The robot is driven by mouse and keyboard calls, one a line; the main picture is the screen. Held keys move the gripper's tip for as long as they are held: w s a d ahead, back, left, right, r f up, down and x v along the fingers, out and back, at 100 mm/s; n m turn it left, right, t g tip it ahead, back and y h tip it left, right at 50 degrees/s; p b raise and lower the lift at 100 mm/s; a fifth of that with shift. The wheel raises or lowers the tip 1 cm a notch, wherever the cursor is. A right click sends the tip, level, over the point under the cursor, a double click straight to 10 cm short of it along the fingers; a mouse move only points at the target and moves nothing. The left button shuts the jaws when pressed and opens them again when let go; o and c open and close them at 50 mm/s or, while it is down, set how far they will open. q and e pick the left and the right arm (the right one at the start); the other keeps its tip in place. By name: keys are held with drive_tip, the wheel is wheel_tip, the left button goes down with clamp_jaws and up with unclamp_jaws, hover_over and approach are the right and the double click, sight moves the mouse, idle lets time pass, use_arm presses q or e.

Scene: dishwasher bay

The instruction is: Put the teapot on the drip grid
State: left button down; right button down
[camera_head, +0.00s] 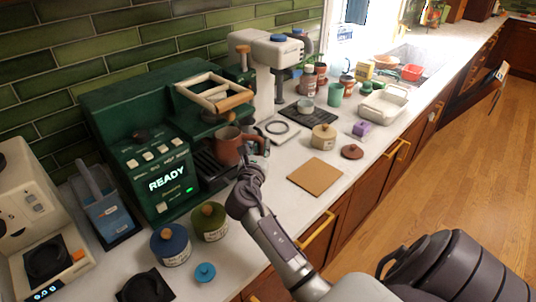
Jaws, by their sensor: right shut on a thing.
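A reddish-brown teapot (229,147) is at the front of the green coffee machine, under its brewing part. My right gripper (257,157) is shut on the teapot's handle side, at its right. The teapot looks upright. The dark slatted drip grid (211,172) of the machine lies below and to the left of the teapot. I cannot tell whether the teapot's base touches the grid or is a little above it. My left gripper is not in view.
The green machine (160,170) stands against the tiled wall. Blue (171,246) and olive (209,222) canisters stand in front of it. A cork mat (315,177), a cream pot (323,138) and a brown lid (352,151) are to the right. A second dark grid (318,116) holds a cup.

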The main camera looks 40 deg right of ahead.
drive_tip(key=shift+w+a+f+b, duration=0.1)
drive_tip(key=shift+w+f+b, duration=0.3)
drive_tip(key=shift+w+b, duration=0.35)
drive_tip(key=shift+w+a+f+b, duration=0.1)
drive_tip(key=shift+w+f+b, duration=0.3)
drive_tip(key=shift+w+b, duration=0.35)
drive_tip(key=shift+w+f+b, duration=0.4)
drive_tip(key=shift+w+b, duration=0.3)
drive_tip(key=shift+w, duration=0.05)
drive_tip(key=shift+p, duration=0.45)
drive_tip(key=shift+f, duration=0.35)
drive_tip(key=c, duration=1)
unclamp_jaws()
drive_tip(key=shift+s, duration=0.1)
drive_tip(key=v, duration=1.2)
drive_tip(key=shift+a, duration=0.1)
